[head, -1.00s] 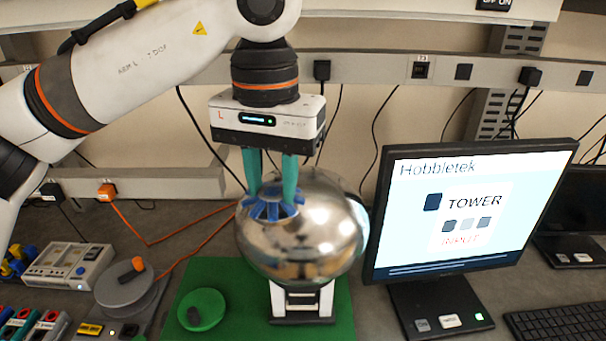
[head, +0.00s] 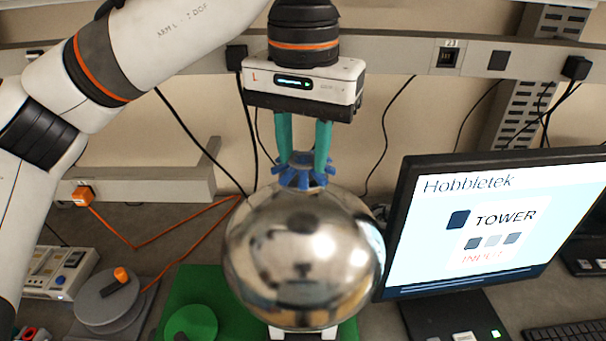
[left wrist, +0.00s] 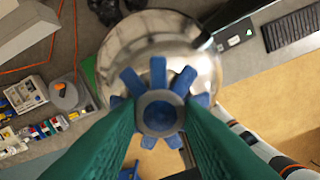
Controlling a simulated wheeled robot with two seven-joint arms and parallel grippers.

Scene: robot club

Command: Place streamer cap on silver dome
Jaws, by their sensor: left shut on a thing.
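The silver dome (head: 300,265) is a large shiny ball on a black-and-white stand over a green board. The streamer cap (head: 301,179) is a blue ring with several stubby petals and a grey hub. My left gripper (head: 302,166) is shut on it with its teal fingers, pointing down. In the head view the cap is at the top of the dome; I cannot tell whether they touch. In the left wrist view the cap (left wrist: 160,111) sits between the fingers, with the dome (left wrist: 200,62) behind it and off toward the top. My right gripper is not in view.
A monitor (head: 490,215) stands close on the dome's right. The green board (head: 182,290) carries a green disc (head: 190,322). A grey disc with an orange knob (head: 112,295) and a control box (head: 62,272) are at the left. Black cables hang along the wall rail behind.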

